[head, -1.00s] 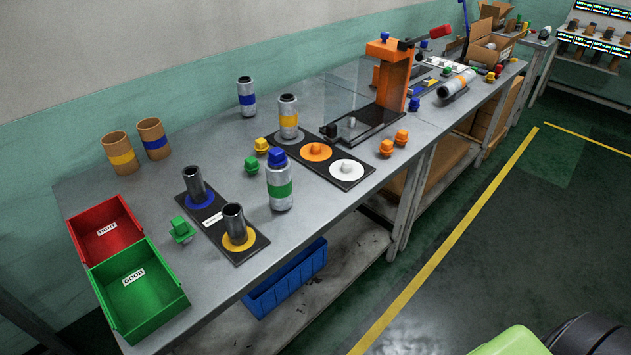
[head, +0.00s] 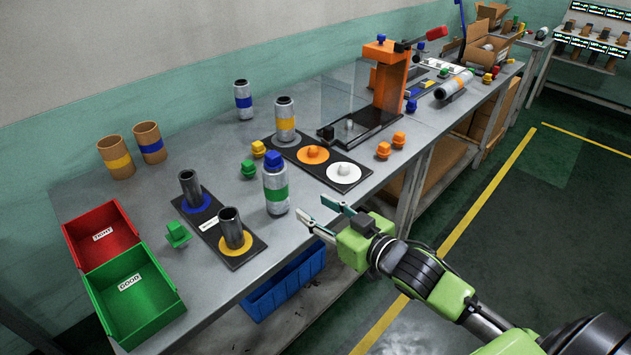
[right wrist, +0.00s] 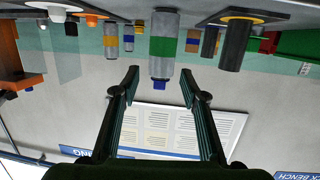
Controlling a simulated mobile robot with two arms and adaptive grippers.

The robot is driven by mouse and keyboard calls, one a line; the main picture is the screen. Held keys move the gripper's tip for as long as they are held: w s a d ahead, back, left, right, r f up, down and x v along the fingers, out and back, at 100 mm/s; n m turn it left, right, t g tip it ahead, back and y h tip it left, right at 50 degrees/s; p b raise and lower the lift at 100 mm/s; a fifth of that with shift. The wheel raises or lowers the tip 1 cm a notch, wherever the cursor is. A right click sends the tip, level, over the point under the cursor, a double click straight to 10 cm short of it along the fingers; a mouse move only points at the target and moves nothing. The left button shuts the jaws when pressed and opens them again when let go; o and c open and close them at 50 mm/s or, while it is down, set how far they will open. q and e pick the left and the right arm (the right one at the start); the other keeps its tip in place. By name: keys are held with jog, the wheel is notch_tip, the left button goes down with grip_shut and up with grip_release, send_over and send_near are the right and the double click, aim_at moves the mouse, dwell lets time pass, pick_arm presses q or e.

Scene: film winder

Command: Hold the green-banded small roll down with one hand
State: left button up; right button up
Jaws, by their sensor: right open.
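The green-banded small roll (head: 276,190) is a grey cylinder with a blue cap, upright on the bench near its front edge, between the two black peg boards. My right gripper (head: 327,218) is to the right of the roll and apart from it, near the bench's front edge. It is open and empty. In the right wrist view, which looks inverted, the roll (right wrist: 163,42) shows ahead, between and beyond the open fingers (right wrist: 160,88). My left gripper is not in view.
A board with two dark pegs (head: 219,228) stands left of the roll. A board with coloured discs (head: 320,163) and a yellow-banded roll (head: 285,118) is behind it. Green (head: 248,169) and orange (head: 384,150) knobs stand nearby. Red (head: 100,234) and green (head: 132,296) bins are at left.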

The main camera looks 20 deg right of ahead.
aim_at(277, 158)
notch_tip(277, 158, up, 7)
jog(key=w+n+t+y, duration=0.1)
jog(key=w+t+y, duration=0.1)
jog(key=w, duration=0.1)
jog(key=x, duration=0.4)
jog(key=p+x, duration=0.1)
jog(key=x, duration=0.3)
jog(key=p+x, duration=0.1)
jog(key=x, duration=0.4)
jog(key=shift+s+a+f, duration=0.1)
jog(key=shift+a+f, duration=0.1)
jog(key=shift+f, duration=0.2)
jog(key=shift+c, duration=0.3)
